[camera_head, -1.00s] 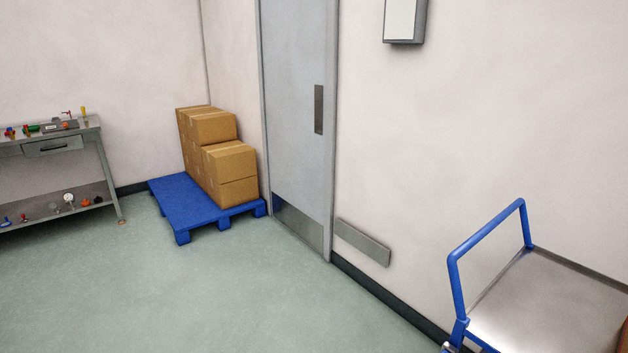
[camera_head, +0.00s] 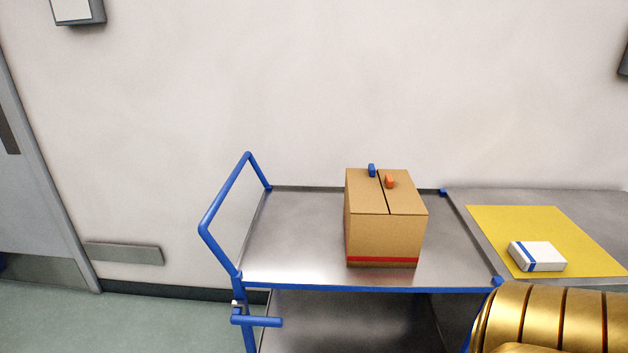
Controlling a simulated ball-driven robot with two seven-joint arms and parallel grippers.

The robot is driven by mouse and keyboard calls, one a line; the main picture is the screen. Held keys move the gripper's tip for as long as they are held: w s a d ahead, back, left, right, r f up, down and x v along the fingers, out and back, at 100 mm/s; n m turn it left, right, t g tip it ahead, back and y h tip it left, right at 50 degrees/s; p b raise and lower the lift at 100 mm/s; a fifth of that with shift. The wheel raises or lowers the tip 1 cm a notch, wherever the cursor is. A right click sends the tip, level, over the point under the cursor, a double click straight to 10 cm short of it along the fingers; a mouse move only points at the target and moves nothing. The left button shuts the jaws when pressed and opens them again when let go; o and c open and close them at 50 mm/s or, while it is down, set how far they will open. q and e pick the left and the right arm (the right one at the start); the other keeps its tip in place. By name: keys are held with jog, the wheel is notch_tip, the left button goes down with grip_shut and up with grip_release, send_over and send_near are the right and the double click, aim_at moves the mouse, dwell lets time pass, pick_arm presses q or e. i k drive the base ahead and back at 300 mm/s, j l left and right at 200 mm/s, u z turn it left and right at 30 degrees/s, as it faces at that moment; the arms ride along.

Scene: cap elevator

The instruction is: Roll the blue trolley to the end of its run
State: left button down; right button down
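The blue trolley (camera_head: 300,235) has a grey metal top, a blue frame and a lower shelf. It stands along the wall in the middle of the head view. Its blue push handle (camera_head: 225,198) rises at its left end. A cardboard box (camera_head: 383,238) with a red stripe sits on the trolley top, with a small blue piece and a small orange piece on its lid. Neither of my grippers is in view. A gold ribbed form, which seems to be part of my own arm, covers the lower right corner and hides the trolley's lower right part.
A grey surface with a yellow mat (camera_head: 510,229) adjoins the trolley's right end. A white and blue box (camera_head: 538,256) lies on the mat. A grey door (camera_head: 40,190) is at the far left. Green floor (camera_head: 120,320) is clear left of the trolley.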

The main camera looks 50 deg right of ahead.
aim_at(293, 246)
jog(key=k+z, duration=0.15)
jog(key=z, duration=1.6)
